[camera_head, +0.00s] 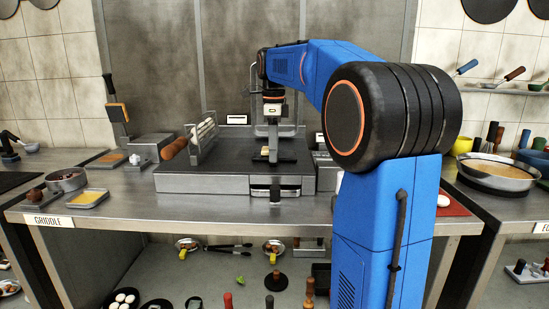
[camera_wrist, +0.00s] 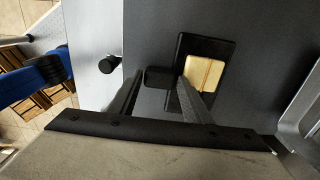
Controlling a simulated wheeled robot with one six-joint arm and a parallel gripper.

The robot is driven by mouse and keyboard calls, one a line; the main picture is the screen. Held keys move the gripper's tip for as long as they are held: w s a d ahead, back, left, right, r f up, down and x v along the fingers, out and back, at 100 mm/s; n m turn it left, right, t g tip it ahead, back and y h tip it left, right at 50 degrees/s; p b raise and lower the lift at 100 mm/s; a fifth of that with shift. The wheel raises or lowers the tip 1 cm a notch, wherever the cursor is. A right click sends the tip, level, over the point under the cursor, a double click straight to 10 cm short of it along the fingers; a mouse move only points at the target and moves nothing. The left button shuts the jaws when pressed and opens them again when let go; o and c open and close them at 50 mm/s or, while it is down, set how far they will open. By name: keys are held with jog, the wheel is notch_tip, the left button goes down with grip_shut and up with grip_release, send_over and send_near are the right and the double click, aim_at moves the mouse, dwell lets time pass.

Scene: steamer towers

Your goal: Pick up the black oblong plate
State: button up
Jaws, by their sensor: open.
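The black oblong plate (camera_head: 288,159) lies flat on the dark griddle top (camera_head: 220,160), with a small pale yellow piece of food (camera_head: 268,151) on it. In the wrist view the plate (camera_wrist: 207,43) shows as a dark rounded rectangle, and the yellow piece (camera_wrist: 203,72) covers much of it. A narrower black part (camera_wrist: 157,76) extends to its left, between the finger ends; I cannot tell if it is joined to the plate. My gripper (camera_head: 272,133) is above the griddle, pointing down. In the wrist view its fingers (camera_wrist: 160,88) are apart, with nothing gripped.
A wire basket (camera_head: 203,138) with sausage-like rolls stands on the left of the griddle. A yellow-filled tray (camera_head: 88,198) and a pot (camera_head: 67,180) sit further left on the counter. A large pan (camera_head: 497,172) is on the right. The griddle's front left top is clear.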

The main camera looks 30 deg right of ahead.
jog(key=c, duration=1)
jog(key=shift+o, duration=0.2)
notch_tip(320, 180, up, 10)
jog(key=o, duration=0.3)
grip_shut()
